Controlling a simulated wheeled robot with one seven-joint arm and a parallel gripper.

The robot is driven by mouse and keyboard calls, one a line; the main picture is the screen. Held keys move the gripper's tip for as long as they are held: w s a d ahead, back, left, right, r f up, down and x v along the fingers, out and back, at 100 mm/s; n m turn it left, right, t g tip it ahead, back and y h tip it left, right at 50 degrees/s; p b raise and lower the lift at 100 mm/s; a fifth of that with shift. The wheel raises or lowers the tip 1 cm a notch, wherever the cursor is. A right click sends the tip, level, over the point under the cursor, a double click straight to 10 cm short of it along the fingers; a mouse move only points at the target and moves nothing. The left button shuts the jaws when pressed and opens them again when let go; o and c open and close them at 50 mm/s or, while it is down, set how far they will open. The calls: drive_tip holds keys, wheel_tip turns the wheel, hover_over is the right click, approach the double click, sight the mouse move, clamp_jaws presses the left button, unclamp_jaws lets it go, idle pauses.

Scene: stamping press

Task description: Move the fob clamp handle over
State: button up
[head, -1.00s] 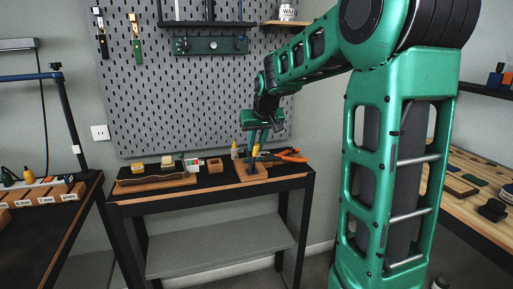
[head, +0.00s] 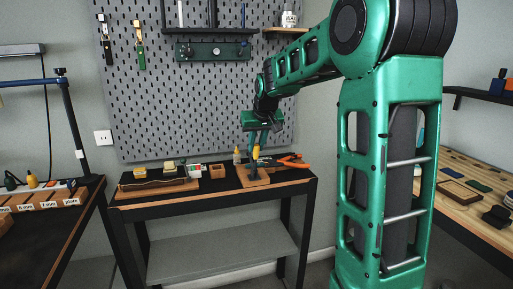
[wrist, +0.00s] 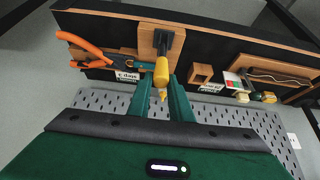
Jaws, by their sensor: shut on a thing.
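The fob clamp stands on a wooden block (head: 262,182) at the right half of the narrow dark bench. Its dark metal body (wrist: 163,42) and yellow handle (wrist: 162,70) show in the wrist view, with the handle pointing toward my gripper. My gripper (head: 257,150) reaches down from above. In the wrist view its green fingers (wrist: 162,84) lie either side of the handle's end and are shut on it. The fingers partly hide the handle in the head view.
Orange-handled pliers (head: 293,161) lie right of the block. A small wooden box (head: 217,171) and a wooden tray (head: 150,189) lie to the left. The pegboard (head: 200,100) rises close behind.

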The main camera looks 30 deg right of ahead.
drive_tip(key=shift+w, duration=0.1)
drive_tip(key=shift+w+d+r, duration=0.1)
drive_tip(key=shift+w+d, duration=0.1)
drive_tip(key=shift+w, duration=0.4)
drive_tip(key=shift+w+d, duration=0.2)
drive_tip(key=shift+w, duration=0.4)
drive_tip(key=shift+w+d, duration=0.15)
drive_tip(key=shift+w, duration=0.4)
drive_tip(key=o, duration=0.9)
drive_tip(key=shift+c, duration=0.2)
